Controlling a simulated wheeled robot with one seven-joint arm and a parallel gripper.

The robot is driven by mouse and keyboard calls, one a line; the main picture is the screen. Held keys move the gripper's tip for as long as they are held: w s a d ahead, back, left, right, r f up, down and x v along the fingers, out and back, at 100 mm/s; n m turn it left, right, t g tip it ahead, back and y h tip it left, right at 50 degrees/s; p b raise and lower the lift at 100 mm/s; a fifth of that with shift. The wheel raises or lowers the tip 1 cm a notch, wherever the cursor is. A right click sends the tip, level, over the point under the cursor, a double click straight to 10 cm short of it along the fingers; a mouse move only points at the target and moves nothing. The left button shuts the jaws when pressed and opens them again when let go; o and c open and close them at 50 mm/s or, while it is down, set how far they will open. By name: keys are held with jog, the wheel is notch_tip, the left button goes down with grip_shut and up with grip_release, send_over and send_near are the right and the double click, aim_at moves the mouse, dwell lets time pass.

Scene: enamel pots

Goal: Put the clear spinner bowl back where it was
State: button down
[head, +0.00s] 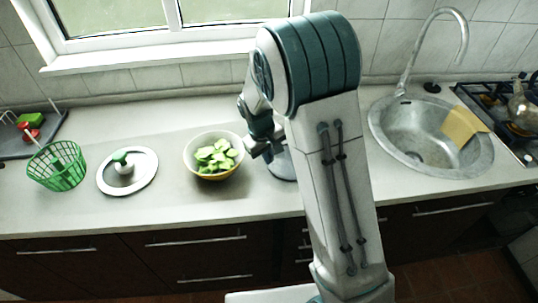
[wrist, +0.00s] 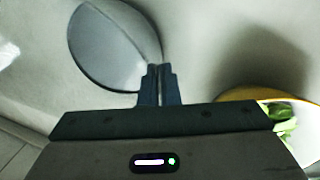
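The clear spinner bowl (head: 282,167) is a grey, see-through bowl on or just above the counter, partly hidden behind my arm in the head view. In the wrist view its smooth round side (wrist: 112,45) fills the upper left. My gripper (wrist: 158,72) has its fingers close together at the bowl's edge, with a thin strip of the wall between them. In the head view my gripper (head: 262,150) is at the bowl's left side. The green spinner basket (head: 57,168) and the white lid with a green knob (head: 127,172) stand apart at the left.
A yellow-white bowl of green pieces (head: 213,157) stands just left of my gripper. A tray with red and green items (head: 28,132) is at far left. The sink (head: 412,140) with a yellow cloth or sponge (head: 461,124) and the hob (head: 505,110) are right. Counter behind is clear.

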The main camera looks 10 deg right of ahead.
jog(key=shift+f, duration=0.2)
jog(key=c, duration=1.7)
grip_release()
jog(key=shift+r, duration=0.15)
notch_tip(320, 180, up, 11)
jog(key=a+b, duration=0.1)
jog(key=a, duration=0.1)
jog(key=shift+s+d+r+m+t+y, duration=0.35)
jog(key=shift+s+d+r+m, duration=0.95)
jog(key=shift+s, duration=2.7)
jog(key=shift+s+d+r+m+t+y, duration=0.25)
jog(key=shift+s+d+r+m+t, duration=0.25)
jog(key=shift+s+d, duration=2.5)
jog(key=shift+s+d+r+m+t+y, duration=0.35)
jog(key=shift+s+d+r+m, duration=0.5)
jog(key=shift+s, duration=4.1)
jog(key=shift+a, duration=0.1)
